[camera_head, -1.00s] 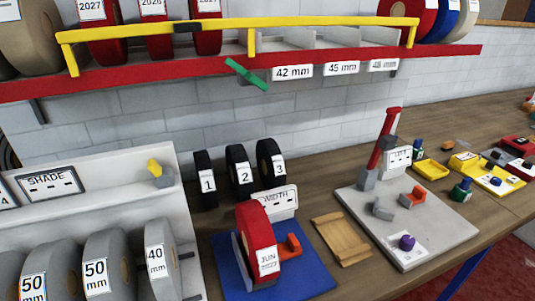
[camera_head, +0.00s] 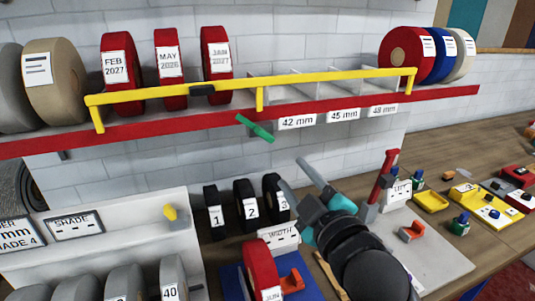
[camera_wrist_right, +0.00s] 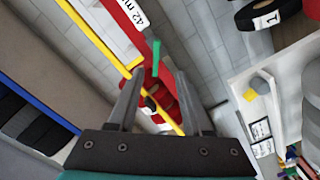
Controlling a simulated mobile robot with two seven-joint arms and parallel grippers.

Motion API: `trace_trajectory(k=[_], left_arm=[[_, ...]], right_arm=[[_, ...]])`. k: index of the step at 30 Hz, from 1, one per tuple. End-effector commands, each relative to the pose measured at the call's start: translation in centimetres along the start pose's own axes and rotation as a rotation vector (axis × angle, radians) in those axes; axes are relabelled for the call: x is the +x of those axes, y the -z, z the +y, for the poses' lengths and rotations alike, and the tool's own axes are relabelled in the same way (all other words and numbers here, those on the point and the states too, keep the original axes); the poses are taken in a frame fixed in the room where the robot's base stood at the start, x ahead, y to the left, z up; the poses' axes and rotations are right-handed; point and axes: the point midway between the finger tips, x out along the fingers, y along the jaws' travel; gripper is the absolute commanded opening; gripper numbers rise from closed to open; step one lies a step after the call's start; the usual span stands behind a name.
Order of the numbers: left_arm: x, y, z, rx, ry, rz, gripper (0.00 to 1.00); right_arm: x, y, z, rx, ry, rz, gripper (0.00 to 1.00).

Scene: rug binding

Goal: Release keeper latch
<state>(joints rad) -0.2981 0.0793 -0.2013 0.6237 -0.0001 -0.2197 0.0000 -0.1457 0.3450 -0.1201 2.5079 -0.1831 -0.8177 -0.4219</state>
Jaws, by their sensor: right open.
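A green latch lever (camera_head: 254,128) sits tilted on the red shelf edge, just left of the 42 mm label. A long yellow keeper bar (camera_head: 330,80) runs across the front of the shelf, with a dark block (camera_head: 202,90) on it. My right gripper (camera_head: 298,178) is below and right of the green lever, apart from it. In the right wrist view my right gripper (camera_wrist_right: 159,74) is open and empty, and the green lever (camera_wrist_right: 156,55) shows beyond and between its fingertips. The yellow bar (camera_wrist_right: 95,40) crosses that view diagonally. My left gripper is not in view.
Red rolls (camera_head: 217,65) stand behind the bar on the left, with empty slots beside them. Black numbered rolls (camera_head: 246,203) and a red roll (camera_head: 262,268) are below, near my right arm. A grey board with a red lever (camera_head: 382,178) is to the right.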

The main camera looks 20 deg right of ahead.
Motion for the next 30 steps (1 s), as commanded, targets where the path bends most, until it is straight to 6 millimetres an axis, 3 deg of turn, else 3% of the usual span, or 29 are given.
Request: trace_trajectory(k=[8, 30], left_arm=[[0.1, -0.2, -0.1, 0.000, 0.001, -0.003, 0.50], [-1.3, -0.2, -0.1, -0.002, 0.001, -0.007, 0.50]], right_arm=[[2.0, 0.6, 0.6, -0.015, -0.018, 0.021, 0.50], [13.1, 0.8, 0.7, -0.011, -0.014, 0.017, 0.50]])
